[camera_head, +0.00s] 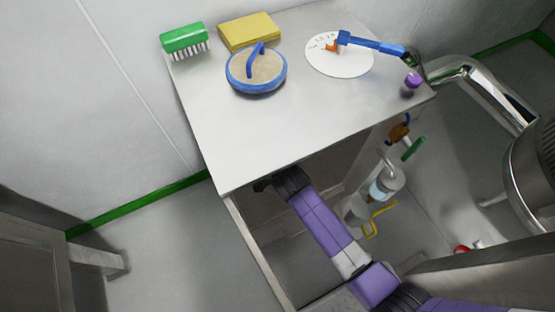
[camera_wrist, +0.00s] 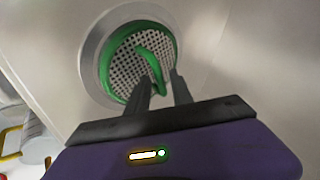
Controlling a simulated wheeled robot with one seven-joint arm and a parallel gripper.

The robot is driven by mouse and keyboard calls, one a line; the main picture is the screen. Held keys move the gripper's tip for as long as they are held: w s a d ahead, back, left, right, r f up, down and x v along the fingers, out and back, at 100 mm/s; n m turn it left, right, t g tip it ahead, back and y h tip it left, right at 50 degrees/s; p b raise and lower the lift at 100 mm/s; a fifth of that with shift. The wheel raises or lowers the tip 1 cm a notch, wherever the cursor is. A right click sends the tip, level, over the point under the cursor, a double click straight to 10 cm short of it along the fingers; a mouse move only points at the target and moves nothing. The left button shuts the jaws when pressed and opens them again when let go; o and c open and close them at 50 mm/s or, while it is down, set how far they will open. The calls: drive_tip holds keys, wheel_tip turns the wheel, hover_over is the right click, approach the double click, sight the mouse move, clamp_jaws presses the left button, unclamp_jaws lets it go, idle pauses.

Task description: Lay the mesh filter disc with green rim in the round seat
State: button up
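The mesh filter disc with green rim (camera_wrist: 120,73) shows in the wrist view, with a curved green handle (camera_wrist: 150,62) across its perforated face. A pale grey ring, the round seat (camera_wrist: 91,50), surrounds its rim. The disc appears to lie within this ring, but I cannot tell whether it is fully flush. My gripper (camera_wrist: 162,82) has its two fingers apart, with the handle's near end between them and a gap visible on the right side. In the head view my gripper (camera_head: 266,184) is at the table's front edge, and the disc and seat are hidden.
The metal table (camera_head: 235,140) holds a green brush (camera_head: 184,38), a yellow sponge (camera_head: 250,30), a blue-rimmed disc (camera_head: 257,88), a white chart disc (camera_head: 335,62) with a blue tool (camera_head: 372,43), and a purple knob (camera_head: 413,80). Steel pipework (camera_head: 480,82) stands right. The table's front left is clear.

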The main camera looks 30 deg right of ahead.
drive_tip(key=shift+r, duration=0.1)
drive_tip(key=shift+r+p, duration=0.25)
drive_tip(key=shift+p, duration=0.05)
drive_tip(key=p+v, duration=0.2)
drive_tip(key=v, duration=1)
drive_tip(key=shift+p, duration=0.3)
drive_tip(key=shift+f, duration=0.1)
drive_tip(key=s+r+n+t+y, duration=0.1)
drive_tip(key=s+r+n+t, duration=0.2)
drive_tip(key=s, duration=0.5)
drive_tip(key=s+r+n+y, duration=0.1)
drive_tip(key=s+r+n, duration=0.1)
drive_tip(key=s+n, duration=0.45)
drive_tip(key=s+d+r+n+t, duration=0.1)
drive_tip(key=s+r+n+t, duration=0.1)
drive_tip(key=s+r, duration=0.4)
drive_tip(key=s+d+r+n+t, duration=0.1)
drive_tip(key=s+r+n+t, duration=0.1)
drive_tip(key=s+r, duration=0.4)
wheel_tip(320, 180, up, 5)
drive_tip(key=shift+s+f+n, duration=0.1)
drive_tip(key=shift+s+n, duration=0.2)
drive_tip(key=shift+n, duration=0.45)
drive_tip(key=shift+d, duration=0.1)
